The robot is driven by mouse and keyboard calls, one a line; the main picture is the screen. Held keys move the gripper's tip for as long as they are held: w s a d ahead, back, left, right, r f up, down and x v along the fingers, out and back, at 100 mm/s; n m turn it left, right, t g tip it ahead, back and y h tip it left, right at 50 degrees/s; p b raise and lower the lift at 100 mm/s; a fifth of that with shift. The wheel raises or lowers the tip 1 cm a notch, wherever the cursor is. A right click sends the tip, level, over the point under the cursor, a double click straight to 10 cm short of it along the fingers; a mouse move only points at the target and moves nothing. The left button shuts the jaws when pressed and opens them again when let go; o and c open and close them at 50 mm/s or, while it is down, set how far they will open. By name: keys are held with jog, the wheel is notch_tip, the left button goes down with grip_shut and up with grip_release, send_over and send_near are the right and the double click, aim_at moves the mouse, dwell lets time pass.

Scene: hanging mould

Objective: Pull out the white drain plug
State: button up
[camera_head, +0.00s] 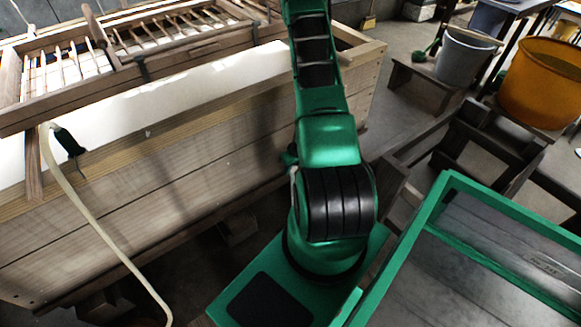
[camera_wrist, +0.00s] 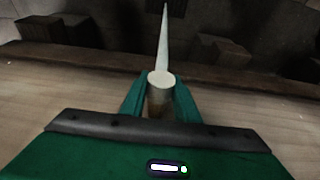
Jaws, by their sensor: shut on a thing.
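In the wrist view my gripper (camera_wrist: 160,100) has its two green fingers closed on a short, pale, round plug (camera_wrist: 161,79), the white drain plug. The plug's light end face shows between the fingertips, and its body below looks brownish in shadow. A thin white tapering streak (camera_wrist: 163,42) rises in the picture just beyond the plug; I cannot tell what it is or whether it touches the plug. Pale wooden planks lie on both sides of the fingers. The head view shows my green arm but not the gripper or the plug.
In the head view a large wooden vat (camera_head: 150,215) fills the left, with a slatted wooden frame (camera_head: 180,50) on top and a pale hose (camera_head: 95,215) over its side. A grey bucket (camera_head: 465,58), an orange tub (camera_head: 540,85) and dark wooden stands (camera_head: 480,150) are at the right.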

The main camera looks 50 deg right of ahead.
jog(key=shift+s+a, duration=0.2)
jog(key=shift+s, duration=0.45)
jog(key=shift+s+a, duration=0.15)
jog(key=shift+s, duration=0.5)
jog(key=o, duration=1.1)
jog(key=shift+r, duration=0.1)
jog(key=v, duration=1)
jog(key=shift+r, duration=0.25)
